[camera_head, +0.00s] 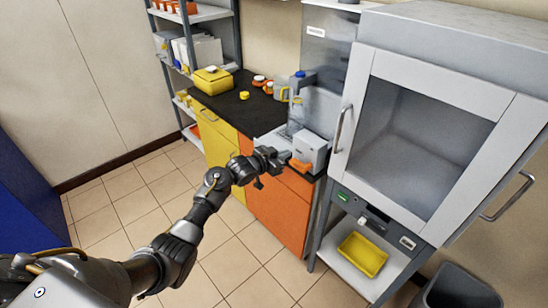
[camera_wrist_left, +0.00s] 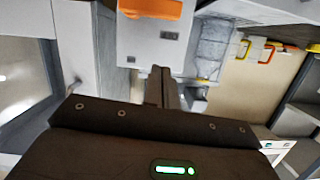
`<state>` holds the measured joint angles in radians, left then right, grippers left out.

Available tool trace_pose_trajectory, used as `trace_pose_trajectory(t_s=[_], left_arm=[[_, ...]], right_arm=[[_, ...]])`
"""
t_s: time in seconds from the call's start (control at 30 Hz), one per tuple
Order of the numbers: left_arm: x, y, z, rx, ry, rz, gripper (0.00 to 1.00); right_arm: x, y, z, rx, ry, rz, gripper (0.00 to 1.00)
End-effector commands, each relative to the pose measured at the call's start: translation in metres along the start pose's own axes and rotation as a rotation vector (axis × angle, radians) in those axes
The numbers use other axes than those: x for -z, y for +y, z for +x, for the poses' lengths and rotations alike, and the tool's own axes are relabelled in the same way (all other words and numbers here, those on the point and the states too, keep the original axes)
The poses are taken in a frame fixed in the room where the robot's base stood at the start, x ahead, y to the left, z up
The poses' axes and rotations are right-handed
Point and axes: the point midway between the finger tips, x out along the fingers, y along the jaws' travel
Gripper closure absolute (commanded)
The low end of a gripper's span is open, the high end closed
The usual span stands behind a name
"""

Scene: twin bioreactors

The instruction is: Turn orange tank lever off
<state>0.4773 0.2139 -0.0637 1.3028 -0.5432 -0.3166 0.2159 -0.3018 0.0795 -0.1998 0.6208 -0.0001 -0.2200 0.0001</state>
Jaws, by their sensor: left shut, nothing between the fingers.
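My left arm reaches in from the lower left of the head view. Its gripper (camera_head: 284,157) is at the front edge of the dark counter, close beside a light grey box-shaped unit (camera_head: 312,149). A small orange part (camera_head: 300,165) shows low on that unit. In the left wrist view the shut, empty fingers (camera_wrist_left: 160,84) point toward the grey unit (camera_wrist_left: 150,45), and the orange part (camera_wrist_left: 150,8) is at the top edge. I cannot tell if the fingers touch the unit, or whether the orange part is the tank lever. My right gripper is not in view.
Below the counter are a yellow cabinet door (camera_head: 218,146) and an orange one (camera_head: 277,210). A large glass-fronted cabinet (camera_head: 410,140) stands close on the right, above a yellow tray (camera_head: 362,254). A yellow box (camera_head: 212,80) sits on the counter. The tiled floor at left is clear.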

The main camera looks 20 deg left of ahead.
Motion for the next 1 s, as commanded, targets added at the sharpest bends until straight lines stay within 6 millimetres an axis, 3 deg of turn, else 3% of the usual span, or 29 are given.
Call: trace_pose_trajectory(t_s=[0.2,0.4,1.0], left_arm=[[-0.002,-0.001,-0.036,0.0,-0.001,0.002,1.0],[-0.001,-0.001,-0.052,0.0,-0.001,0.001,1.0],[0.0,-0.001,-0.054,-0.001,0.001,0.016,1.0]], right_arm=[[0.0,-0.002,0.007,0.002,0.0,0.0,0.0],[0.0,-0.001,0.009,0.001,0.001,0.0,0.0],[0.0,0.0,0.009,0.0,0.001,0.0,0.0]])
